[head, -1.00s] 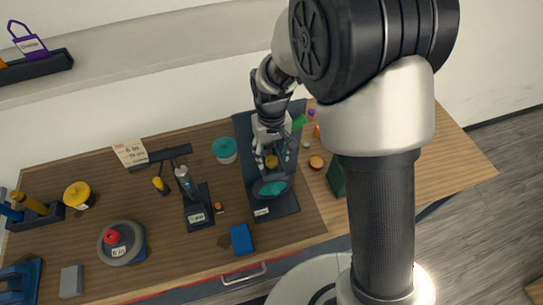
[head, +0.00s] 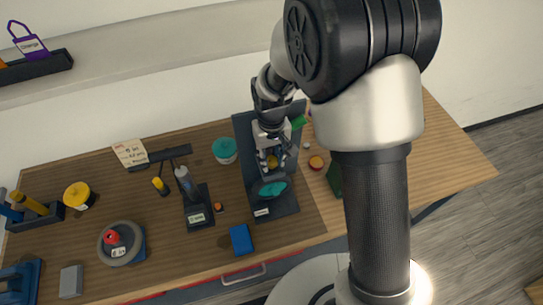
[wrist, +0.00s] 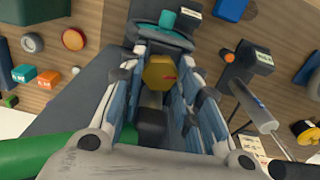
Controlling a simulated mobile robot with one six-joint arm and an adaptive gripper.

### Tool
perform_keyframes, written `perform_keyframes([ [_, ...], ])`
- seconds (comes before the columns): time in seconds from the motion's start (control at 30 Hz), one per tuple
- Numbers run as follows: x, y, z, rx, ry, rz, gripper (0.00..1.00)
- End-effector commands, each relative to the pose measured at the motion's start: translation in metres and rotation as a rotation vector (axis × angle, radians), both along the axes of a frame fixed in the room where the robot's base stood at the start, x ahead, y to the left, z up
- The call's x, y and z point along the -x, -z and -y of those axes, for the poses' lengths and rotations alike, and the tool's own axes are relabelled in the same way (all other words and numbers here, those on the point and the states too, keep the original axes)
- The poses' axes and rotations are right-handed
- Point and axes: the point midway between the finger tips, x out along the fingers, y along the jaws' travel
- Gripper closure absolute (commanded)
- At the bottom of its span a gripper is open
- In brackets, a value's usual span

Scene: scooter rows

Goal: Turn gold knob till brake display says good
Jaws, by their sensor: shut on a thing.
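The gold knob (wrist: 158,72) is a hexagonal yellow piece with a small red mark on top. It sits on a dark grey fixture (head: 286,207) that also carries a teal oval part (head: 272,188). My gripper (head: 270,160) is down over the knob with its fingers shut on it; in the wrist view one finger is on each side. In the head view the knob (head: 272,162) is partly hidden by the fingers. A small label plate (head: 261,212) is at the fixture's front; its words are too small to read, and I cannot tell what the brake display says.
Left of the fixture stand a teal-lidded tub (head: 225,150) and a dark stand (head: 198,208) with a grey cylinder. A blue block (head: 241,239) lies in front. A red-topped round piece (head: 316,162) and a dark green block (head: 335,178) are to the right.

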Motion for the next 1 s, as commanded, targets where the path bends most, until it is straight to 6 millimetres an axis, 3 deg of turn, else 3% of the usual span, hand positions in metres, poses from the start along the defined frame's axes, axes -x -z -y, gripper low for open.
perform_keyframes([
  [0.2, -0.0001, -0.0002, 0.0, 0.0, 0.0, 0.0, 0.94],
  [0.6, 0.0001, 0.0005, 0.0, 0.0, 0.263, -0.001, 0.94],
  [0.9, 0.0001, 0.0, 0.0, 0.0, 0.281, -0.001, 0.94],
  [0.93, 0.0001, 0.0, 0.0, 0.0, 0.281, -0.001, 0.69],
  [1.0, 0.0001, 0.0, 0.0, 0.0, 0.28, -0.001, 0.65],
])
